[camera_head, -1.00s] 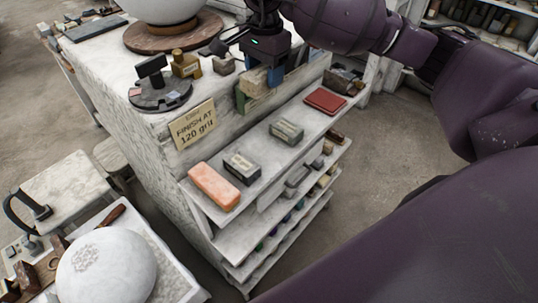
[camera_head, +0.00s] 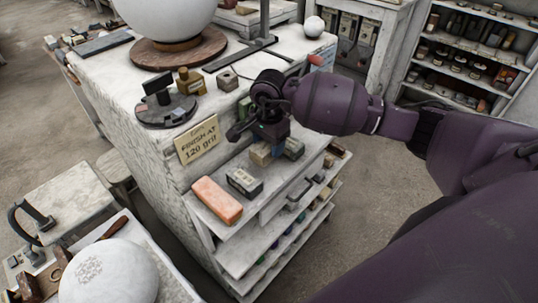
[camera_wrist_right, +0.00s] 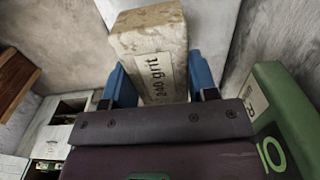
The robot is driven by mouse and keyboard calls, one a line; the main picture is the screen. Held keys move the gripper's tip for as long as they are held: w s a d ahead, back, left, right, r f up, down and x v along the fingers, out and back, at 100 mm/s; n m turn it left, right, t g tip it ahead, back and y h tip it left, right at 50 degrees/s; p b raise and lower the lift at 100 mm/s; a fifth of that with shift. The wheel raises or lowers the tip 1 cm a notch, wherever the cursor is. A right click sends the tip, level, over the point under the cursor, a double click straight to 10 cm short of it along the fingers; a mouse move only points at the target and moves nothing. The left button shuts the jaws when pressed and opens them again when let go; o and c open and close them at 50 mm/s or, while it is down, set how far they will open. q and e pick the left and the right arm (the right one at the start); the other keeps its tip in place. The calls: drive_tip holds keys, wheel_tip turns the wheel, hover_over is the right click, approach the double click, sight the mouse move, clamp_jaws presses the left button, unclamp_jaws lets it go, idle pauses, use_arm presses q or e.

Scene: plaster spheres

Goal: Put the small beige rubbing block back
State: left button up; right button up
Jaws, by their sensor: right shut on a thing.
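My right gripper (camera_head: 266,149) hangs low over the top shelf of the stand, fingers pointing down. It is shut on the small beige block (camera_head: 260,153). In the right wrist view the block (camera_wrist_right: 150,45) is labelled "240 grit" and sits between the blue fingers (camera_wrist_right: 160,82). I cannot tell whether the block touches the shelf (camera_head: 262,193). A grey-green block (camera_head: 294,148) is just right of the gripper, and a dark block with a pale label (camera_head: 244,181) is to its left. My left gripper is not in view.
An orange block (camera_head: 217,200) lies at the shelf's left end. A sign reading "FINISH AT 120 grit" (camera_head: 198,141) stands behind it. A large white sphere on a wooden disc (camera_head: 178,50) stands on the top. A green block (camera_wrist_right: 275,110) is close at the right in the wrist view.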

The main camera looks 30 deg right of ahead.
sight(269, 166)
drive_tip(key=shift+f, duration=2.5)
drive_tip(key=shift+f, duration=0.15)
drive_tip(key=o, duration=1.1)
drive_tip(key=shift+o, duration=0.2)
drive_tip(key=shift+r, duration=0.2)
wheel_tip(269, 166, up, 12)
drive_tip(key=shift+b, duration=0.55)
